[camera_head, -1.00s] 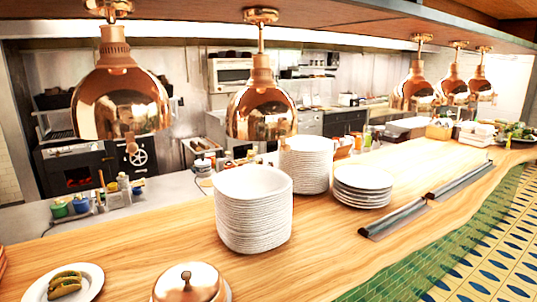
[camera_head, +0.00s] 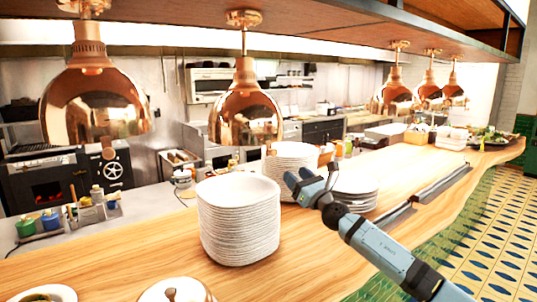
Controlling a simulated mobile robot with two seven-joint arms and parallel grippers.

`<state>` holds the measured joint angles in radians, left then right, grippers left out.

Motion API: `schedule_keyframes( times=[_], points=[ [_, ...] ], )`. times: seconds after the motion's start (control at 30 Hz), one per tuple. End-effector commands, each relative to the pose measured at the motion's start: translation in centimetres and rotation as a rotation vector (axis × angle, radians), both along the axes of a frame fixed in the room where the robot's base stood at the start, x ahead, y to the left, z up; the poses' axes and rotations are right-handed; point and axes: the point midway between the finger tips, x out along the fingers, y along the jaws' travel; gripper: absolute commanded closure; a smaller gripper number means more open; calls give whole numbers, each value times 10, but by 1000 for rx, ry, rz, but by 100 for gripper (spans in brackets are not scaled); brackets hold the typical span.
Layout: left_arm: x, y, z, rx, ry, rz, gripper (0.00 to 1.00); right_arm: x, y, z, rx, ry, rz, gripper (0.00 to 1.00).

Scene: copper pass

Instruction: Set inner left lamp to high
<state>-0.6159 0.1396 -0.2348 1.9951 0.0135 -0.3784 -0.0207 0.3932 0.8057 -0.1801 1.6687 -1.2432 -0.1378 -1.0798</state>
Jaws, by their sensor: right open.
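Two large copper heat lamps hang at the left under the shelf: one at far left (camera_head: 95,105) and a second one (camera_head: 245,115) nearer the middle. The second one appears to be the inner left lamp. Both hang by short copper stems, and I cannot make out their setting. My right gripper (camera_head: 298,177) is open and empty, below and to the right of the second lamp. It is apart from that lamp and overlaps the plate stacks in the picture. My left gripper is out of view.
A tall plate stack (camera_head: 240,222) stands on the wooden counter (camera_head: 120,260), with another stack (camera_head: 290,160) behind and a lower one (camera_head: 356,190) at right. A copper cloche (camera_head: 178,291) is at the front. Three more lamps (camera_head: 396,92) hang at right under the shelf (camera_head: 330,25).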

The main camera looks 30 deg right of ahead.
Motion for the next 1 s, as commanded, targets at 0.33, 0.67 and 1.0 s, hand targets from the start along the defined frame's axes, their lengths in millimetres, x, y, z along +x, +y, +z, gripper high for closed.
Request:
schedule_keyframes(
  times=[0.33,0.67,1.0],
  points=[
    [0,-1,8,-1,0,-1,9,66,6,29,8,-2,2,46],
    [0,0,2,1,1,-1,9,106,9,44,6,-1,1,46],
    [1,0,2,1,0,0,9,110,9,46,6,0,2,46]
  ],
)
